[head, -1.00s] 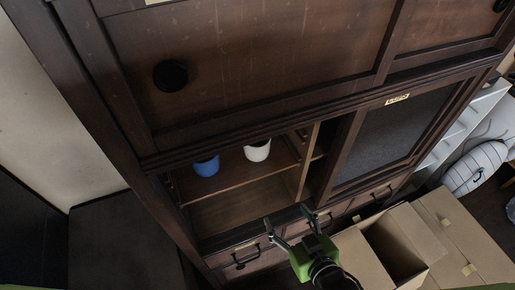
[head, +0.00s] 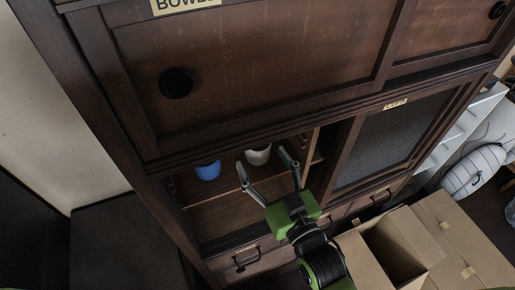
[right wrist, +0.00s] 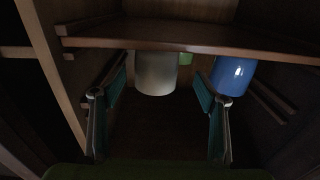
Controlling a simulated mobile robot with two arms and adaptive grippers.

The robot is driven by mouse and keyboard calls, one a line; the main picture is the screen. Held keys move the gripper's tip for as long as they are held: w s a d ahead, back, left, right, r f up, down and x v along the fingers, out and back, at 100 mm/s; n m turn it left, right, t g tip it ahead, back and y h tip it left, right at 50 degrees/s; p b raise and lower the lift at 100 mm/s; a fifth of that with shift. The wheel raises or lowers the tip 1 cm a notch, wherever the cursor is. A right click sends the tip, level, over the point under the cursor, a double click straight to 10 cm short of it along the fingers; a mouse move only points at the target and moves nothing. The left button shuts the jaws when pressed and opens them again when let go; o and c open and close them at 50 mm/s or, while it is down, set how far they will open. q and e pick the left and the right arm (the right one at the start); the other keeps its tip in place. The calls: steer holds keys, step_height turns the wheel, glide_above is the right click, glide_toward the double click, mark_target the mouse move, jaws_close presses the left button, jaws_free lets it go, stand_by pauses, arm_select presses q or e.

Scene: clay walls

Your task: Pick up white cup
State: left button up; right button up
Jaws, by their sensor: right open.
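The white cup (head: 258,155) stands on the inner shelf of the open cabinet compartment, to the right of a blue cup (head: 207,170). My right gripper (head: 261,160) is open and empty, its fingers pointing up at the white cup. In the right wrist view, the white cup (right wrist: 156,73) appears between the two open fingers (right wrist: 163,83), nearer the left one; I see no contact. The blue cup (right wrist: 232,75) is there beyond the right finger. The shelf edge hides part of both cups. My left gripper is not in view.
The dark wooden cabinet (head: 270,60) frames the opening, with a shelf (right wrist: 200,46) close to the fingers. An open cardboard box (head: 415,235) stands at the lower right.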

mark_target(262, 157)
steer(key=x, duration=0.3)
steer(key=p+x, duration=0.1)
steer(key=shift+w+d, duration=0.15)
steer(key=shift+w, duration=0.3)
steer(key=shift+w+f, duration=0.1)
steer(key=shift+w, duration=0.1)
steer(key=c, duration=1.3)
steer(key=shift+o, duration=0.2)
